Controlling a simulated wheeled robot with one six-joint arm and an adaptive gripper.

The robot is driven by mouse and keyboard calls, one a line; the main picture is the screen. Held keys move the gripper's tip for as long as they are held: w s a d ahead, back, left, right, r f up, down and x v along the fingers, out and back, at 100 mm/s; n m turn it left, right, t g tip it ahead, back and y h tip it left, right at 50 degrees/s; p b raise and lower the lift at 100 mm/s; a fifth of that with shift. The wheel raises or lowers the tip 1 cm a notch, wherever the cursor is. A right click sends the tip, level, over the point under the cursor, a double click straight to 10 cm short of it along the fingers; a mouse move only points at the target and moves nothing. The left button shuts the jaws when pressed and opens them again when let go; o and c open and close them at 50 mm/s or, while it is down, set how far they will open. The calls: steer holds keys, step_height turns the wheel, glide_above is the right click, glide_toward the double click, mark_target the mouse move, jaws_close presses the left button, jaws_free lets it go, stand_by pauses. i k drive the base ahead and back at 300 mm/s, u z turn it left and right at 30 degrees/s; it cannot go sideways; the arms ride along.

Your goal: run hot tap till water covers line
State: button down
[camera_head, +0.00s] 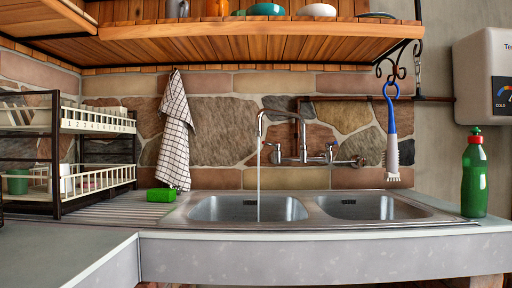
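A wall-mounted metal tap (298,142) sits above a double steel sink (311,217). Its spout hangs over the left basin (205,209), and a thin stream of water (258,185) falls from it into that basin. The tap has a left handle (275,153) and a right handle (330,153); which is hot I cannot tell for sure. The right basin (385,207) gets no stream. No fill line can be made out, and the water level is unclear from this low angle. My gripper is not in view.
A green bottle with red cap (474,175) stands right of the sink. A green sponge (161,195), checked towel (174,130) and dish rack (97,177) are at left. A blue-handled brush (391,130) hangs right. A wall heater (485,75) and wooden shelf (240,42) are above.

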mark_target(277, 146)
steer(key=k, duration=1.45)
steer(key=u, duration=0.75)
steer(key=i, duration=1.4)
steer(key=z, duration=1.15)
